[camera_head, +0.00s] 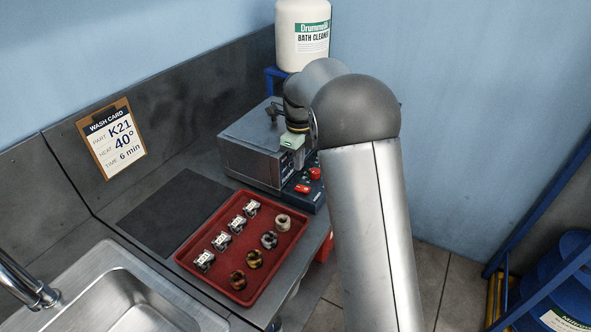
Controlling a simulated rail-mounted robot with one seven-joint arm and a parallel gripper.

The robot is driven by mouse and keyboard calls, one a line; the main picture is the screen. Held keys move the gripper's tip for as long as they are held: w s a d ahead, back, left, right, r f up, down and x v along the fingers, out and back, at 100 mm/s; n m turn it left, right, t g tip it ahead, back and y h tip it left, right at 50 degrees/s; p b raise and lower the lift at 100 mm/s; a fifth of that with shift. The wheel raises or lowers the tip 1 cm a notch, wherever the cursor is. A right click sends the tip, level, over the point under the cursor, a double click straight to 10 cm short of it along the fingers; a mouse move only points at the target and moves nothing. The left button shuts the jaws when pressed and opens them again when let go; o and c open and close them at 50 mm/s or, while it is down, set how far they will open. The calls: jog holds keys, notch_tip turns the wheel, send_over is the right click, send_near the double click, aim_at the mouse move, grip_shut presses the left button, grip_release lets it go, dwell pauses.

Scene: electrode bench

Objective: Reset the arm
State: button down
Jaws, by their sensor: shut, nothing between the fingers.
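My arm rises from the bottom of the head view and bends over at a dark elbow. My gripper (294,157) is small and partly hidden behind the arm, pointing down above the front of a grey box-shaped machine (247,153). It is shut with nothing in it. Its fingertips are hard to make out against the machine. Red controls sit on the dark blue panel (312,199) at the machine's front, just below and right of the gripper.
A red tray (228,258) holds several numbered clips and several ring-shaped parts. A dark mat (175,212), a steel sink (130,295) and a wash card (112,138) reading K21, 40°, 6 min are left. A bath cleaner container (302,50) stands behind. Blue drums (560,290) are far right.

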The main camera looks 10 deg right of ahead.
jog(key=s+r+n, duration=0.2)
jog(key=s+n, duration=2.4)
jog(key=s, duration=0.9)
jog(key=shift+s+t, duration=0.15)
jog(key=shift+t, duration=0.25)
